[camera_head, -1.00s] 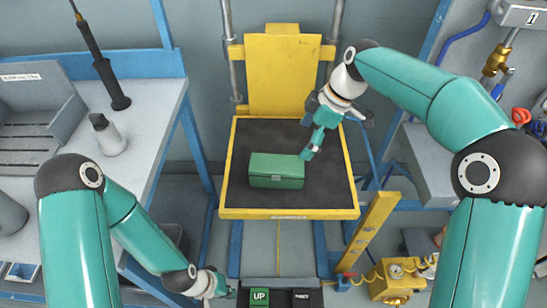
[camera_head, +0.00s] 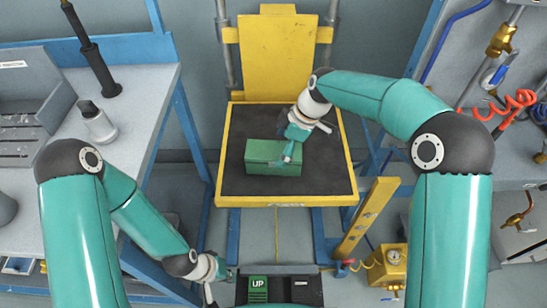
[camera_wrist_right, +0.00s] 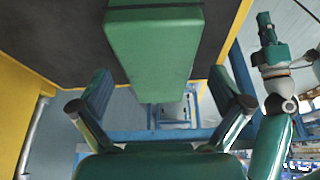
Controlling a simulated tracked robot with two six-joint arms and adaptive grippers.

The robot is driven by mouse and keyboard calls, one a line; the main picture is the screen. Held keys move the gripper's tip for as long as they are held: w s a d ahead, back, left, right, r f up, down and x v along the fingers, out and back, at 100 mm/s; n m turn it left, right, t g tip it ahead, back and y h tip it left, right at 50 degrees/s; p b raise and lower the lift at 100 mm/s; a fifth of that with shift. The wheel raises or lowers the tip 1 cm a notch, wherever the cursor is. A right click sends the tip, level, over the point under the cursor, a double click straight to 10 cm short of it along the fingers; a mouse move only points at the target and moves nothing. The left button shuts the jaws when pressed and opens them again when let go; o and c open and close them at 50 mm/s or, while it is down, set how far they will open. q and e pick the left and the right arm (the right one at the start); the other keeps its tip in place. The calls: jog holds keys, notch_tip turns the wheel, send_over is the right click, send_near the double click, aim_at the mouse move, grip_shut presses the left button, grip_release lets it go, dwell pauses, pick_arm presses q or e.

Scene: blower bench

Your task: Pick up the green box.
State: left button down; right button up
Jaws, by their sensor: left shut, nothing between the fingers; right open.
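The green box (camera_head: 262,155) lies on the dark mat of the yellow-framed lift table (camera_head: 233,188). My right gripper (camera_head: 290,150) is over the right part of the box in the head view. In the right wrist view the gripper (camera_wrist_right: 160,88) is open, with one finger on each side of the near end of the green box (camera_wrist_right: 150,50). I see gaps on both sides, and I cannot tell how far above the mat the fingertips are. My left gripper (camera_head: 209,293) is low at the front left, away from the box, shut and empty.
A yellow backrest panel (camera_head: 278,62) stands behind the table. A grey bench (camera_head: 135,105) with a metal cup-like part (camera_head: 98,122) is on the left. A control panel marked UP (camera_head: 258,288) is in front. Hoses and fittings (camera_head: 515,100) hang at the right.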

aim_at(278, 149)
jog(key=x, duration=0.4)
jog(key=shift+w+a+f, duration=0.15)
jog(key=shift+a+f, duration=0.05)
jog(key=shift+f, duration=0.15)
jog(key=c, duration=1.8)
jog(key=shift+r, duration=0.15)
jog(key=shift+c, duration=0.5)
jog(key=shift+w+r, duration=0.1)
jog(key=shift+r, duration=0.05)
